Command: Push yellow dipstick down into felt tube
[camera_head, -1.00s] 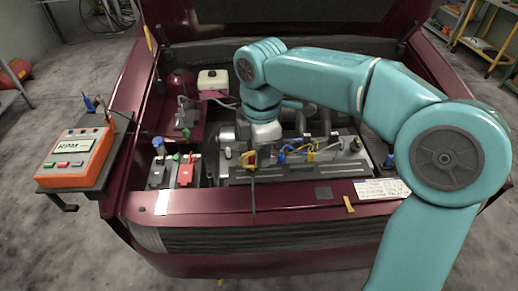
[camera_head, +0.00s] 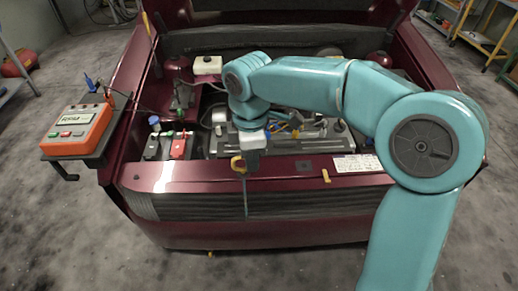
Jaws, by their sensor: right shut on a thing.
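The dipstick's depth from the panel is hard to judge. I cannot make out the felt tube. My left gripper is not in view.
The engine block (camera_head: 325,136) lies behind the gripper in the open bay. A battery (camera_head: 158,146) with a red cover (camera_head: 179,147) sits to the left. An orange RPM meter (camera_head: 76,130) rests on a side shelf. A small yellow piece (camera_head: 326,176) is on the front panel.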

